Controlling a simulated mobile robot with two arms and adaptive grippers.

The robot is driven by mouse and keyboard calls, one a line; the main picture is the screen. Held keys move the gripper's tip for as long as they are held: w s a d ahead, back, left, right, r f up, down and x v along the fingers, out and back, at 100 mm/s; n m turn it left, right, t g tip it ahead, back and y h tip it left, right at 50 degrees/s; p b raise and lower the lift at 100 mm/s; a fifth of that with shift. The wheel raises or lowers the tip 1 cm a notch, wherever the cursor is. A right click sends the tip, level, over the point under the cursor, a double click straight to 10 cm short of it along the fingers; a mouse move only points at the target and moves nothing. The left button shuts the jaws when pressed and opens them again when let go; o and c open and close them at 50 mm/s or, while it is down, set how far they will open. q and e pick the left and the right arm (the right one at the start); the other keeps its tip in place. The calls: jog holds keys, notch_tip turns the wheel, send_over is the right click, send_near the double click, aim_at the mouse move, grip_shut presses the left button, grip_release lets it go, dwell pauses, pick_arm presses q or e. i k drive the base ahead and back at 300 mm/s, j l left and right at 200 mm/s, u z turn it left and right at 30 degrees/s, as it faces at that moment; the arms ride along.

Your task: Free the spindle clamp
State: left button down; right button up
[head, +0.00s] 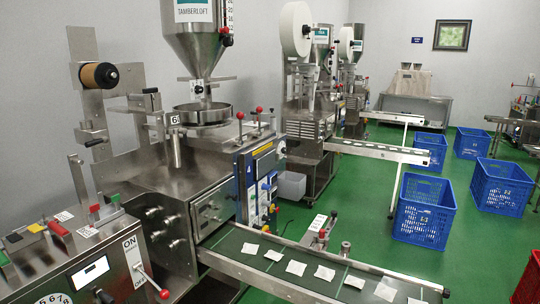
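The near packing machine (170,200) stands at the left. At its upper left a brown roll (75,76) with a black end hub (106,75) sits on a spindle against an upright metal plate (84,45). A small lever with a black grip (150,91) is to the right of the roll, and another black-gripped handle (94,143) is below it. I cannot tell for sure which part is the spindle clamp or whether it is tight. Neither of my grippers is in view.
A control box (80,275) with coloured switches and a red-knobbed ON/OFF lever (146,279) is in the left foreground. A conveyor (250,262) carrying several teabags crosses the front. Blue crates (424,212) stand on the green floor, which is open at centre right.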

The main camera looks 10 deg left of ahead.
aim_at(103, 140)
jog(key=i+j, duration=0.15)
jog(key=i, duration=0.35)
jog(key=i+j, duration=0.15)
jog(key=i, duration=0.3)
jog(key=i+u, duration=0.15)
jog(key=u, duration=0.3)
jog(key=i+u, duration=0.2)
jog(key=u, duration=0.25)
jog(key=i+u, duration=0.15)
jog(key=u, duration=0.35)
